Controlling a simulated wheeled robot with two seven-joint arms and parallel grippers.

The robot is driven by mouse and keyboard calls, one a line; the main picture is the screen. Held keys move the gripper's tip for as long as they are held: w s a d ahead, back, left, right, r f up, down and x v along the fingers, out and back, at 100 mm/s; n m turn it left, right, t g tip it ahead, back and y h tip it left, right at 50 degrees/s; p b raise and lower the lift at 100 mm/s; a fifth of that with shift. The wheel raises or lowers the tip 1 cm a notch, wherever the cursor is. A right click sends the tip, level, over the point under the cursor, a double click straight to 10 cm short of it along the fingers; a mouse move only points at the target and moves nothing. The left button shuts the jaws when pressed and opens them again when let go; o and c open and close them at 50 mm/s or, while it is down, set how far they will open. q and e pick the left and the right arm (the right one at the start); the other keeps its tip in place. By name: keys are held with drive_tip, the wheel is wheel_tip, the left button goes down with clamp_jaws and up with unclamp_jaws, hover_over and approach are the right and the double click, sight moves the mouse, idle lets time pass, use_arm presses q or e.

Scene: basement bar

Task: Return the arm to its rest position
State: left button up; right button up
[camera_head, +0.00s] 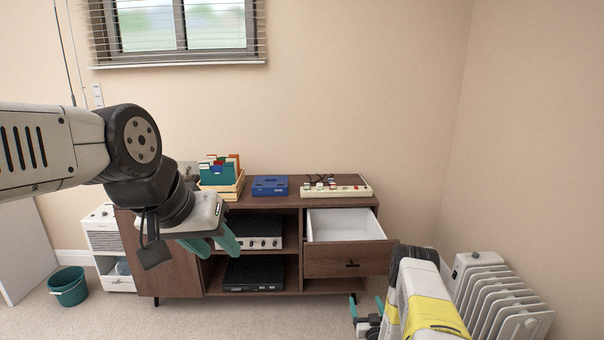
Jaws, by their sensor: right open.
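My left arm reaches in from the left at mid-height. Its gripper (222,250) has teal fingers that show apart, with nothing seen between them, in front of the left part of the brown wooden cabinet (160,262). My right arm, white and yellow, rises from the bottom right. Its gripper (367,306) is low in front of the cabinet's right end, below the open drawer (345,260). Its teal fingers are open and hold nothing visible.
A wooden box of folders (222,188), a blue box (270,186) and a pale device with switches (337,191) stand on the cabinet. The drawer juts out at the right. A white radiator (500,295) is at the right, a teal bucket (68,287) on the floor at the left.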

drive_tip(key=w+r+g, duration=0.1)
drive_tip(key=w+r, duration=0.2)
drive_tip(key=r, duration=0.5)
drive_tip(key=w+d+r+g, duration=0.1)
drive_tip(key=w+r, duration=0.3)
drive_tip(key=r, duration=0.4)
drive_tip(key=w+r+g, duration=0.1)
drive_tip(key=w+r, duration=0.2)
drive_tip(key=r, duration=0.4)
drive_tip(key=s+a+r+g, duration=0.15)
drive_tip(key=s+r, duration=0.25)
drive_tip(key=r, duration=0.8)
drive_tip(key=s+a+r+g, duration=0.2)
drive_tip(key=s+r, duration=0.4)
drive_tip(key=s, duration=0.2)
drive_tip(key=s+a+r+g, duration=0.2)
drive_tip(key=s+r, duration=0.5)
drive_tip(key=s, duration=0.1)
drive_tip(key=s+a+r+g, duration=0.1)
drive_tip(key=s+a, duration=0.1)
drive_tip(key=s, duration=1.1)
drive_tip(key=s+a+r+g+y, duration=0.1)
drive_tip(key=s+a+g, duration=0.1)
drive_tip(key=s, duration=1)
drive_tip(key=shift+s+r+y, duration=0.15)
drive_tip(key=shift+s+y, duration=0.15)
drive_tip(key=shift+s, duration=0.1)
